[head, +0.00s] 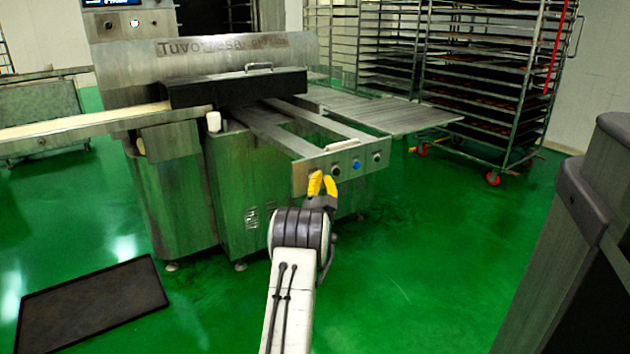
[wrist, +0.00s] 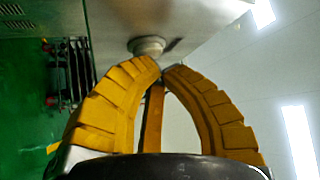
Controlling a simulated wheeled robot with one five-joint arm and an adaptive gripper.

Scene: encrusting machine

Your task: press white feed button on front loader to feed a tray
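The front loader's metal panel (head: 312,175) carries a row of round buttons at the machine's front. My gripper (head: 322,178) is in front of the panel's left part, just left of the white button. Its yellow fingers are shut and empty, with tips nearly meeting. In the wrist view, a pale round button (wrist: 148,44) stands out from the panel just beyond the fingertips (wrist: 161,69). I cannot tell whether they touch.
The loader's rails (head: 290,135) run back into the machine. A dark flat tray (head: 90,302) lies on the green floor at left. Wheeled racks (head: 485,100) stand behind at right. A grey and dark structure (head: 585,225) is at the right edge. Floor between is clear.

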